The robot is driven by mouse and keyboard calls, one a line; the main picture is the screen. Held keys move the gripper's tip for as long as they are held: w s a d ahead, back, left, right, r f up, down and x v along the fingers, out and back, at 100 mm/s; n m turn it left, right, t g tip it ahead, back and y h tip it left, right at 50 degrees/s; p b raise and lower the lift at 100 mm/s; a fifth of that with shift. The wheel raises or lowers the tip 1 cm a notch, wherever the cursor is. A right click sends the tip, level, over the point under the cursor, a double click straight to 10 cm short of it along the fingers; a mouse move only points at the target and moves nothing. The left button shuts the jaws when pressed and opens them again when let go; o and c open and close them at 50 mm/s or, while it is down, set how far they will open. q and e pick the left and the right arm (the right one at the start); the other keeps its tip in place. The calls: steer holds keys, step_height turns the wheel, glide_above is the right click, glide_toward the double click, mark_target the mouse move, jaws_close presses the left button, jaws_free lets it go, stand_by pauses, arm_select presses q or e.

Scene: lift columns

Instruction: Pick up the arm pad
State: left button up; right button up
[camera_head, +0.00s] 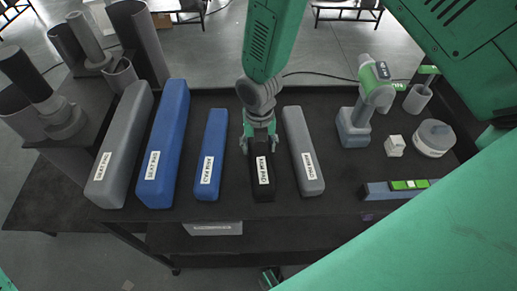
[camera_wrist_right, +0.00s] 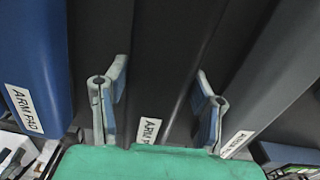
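A black arm pad (camera_head: 263,180) with a white label lies on the dark table, between a small blue pad (camera_head: 211,155) and a small grey pad (camera_head: 303,150). My right gripper (camera_head: 259,147) is over the black pad, pointing down, with a finger along each long side. In the right wrist view the gripper (camera_wrist_right: 160,105) is open, and the black pad (camera_wrist_right: 165,60) runs between its fingers with narrow gaps showing. The blue pad (camera_wrist_right: 35,60) and grey pad (camera_wrist_right: 275,75) flank it there, both labelled ARM PAD.
A large blue pad (camera_head: 165,140) and a large grey pad (camera_head: 122,145) lie at the left. Grey cylinders stand on a rack beyond them. A green-grey drill (camera_head: 355,122), a white block (camera_head: 395,145), a round grey container (camera_head: 434,138) and a level (camera_head: 409,185) are at the right.

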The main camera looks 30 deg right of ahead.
mark_target(258, 144)
steer(key=c, duration=0.3)
steer(key=shift+a, duration=0.1)
steer(key=shift+c, duration=0.2)
steer(key=shift+w+r, duration=0.1)
step_height(258, 144, up, 10)
steer(key=shift+r, duration=0.15)
step_height(258, 144, up, 3)
steer(key=p, duration=0.3)
steer(key=shift+p, duration=0.4)
